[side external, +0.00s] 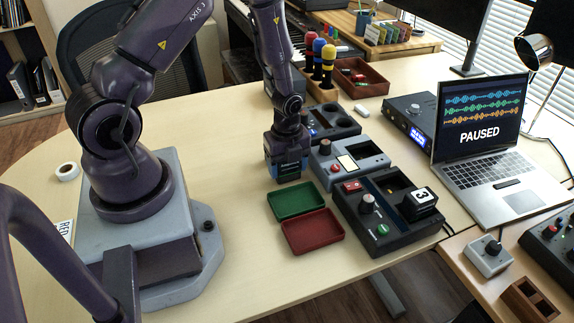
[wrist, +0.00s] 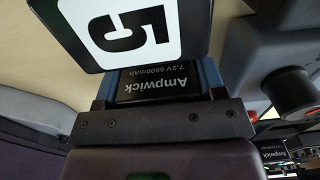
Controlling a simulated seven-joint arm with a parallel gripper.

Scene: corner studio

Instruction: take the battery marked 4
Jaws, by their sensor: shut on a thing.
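My gripper (side external: 287,163) is shut on a dark battery, low over the table, just above and behind the green tray (side external: 297,201). In the wrist view the held battery (wrist: 162,86) carries a white label with a black 5 and the words "Ampwick 7.2V 6600mAh". Its number does not show in the side view. Another battery, marked 3 (side external: 421,197), sits in the right part of a black device (side external: 376,239) with a knob and red and green parts. I see no battery marked 4 in either view.
A red tray (side external: 313,232) lies in front of the green one. A laptop (side external: 482,150) reads "PAUSED".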

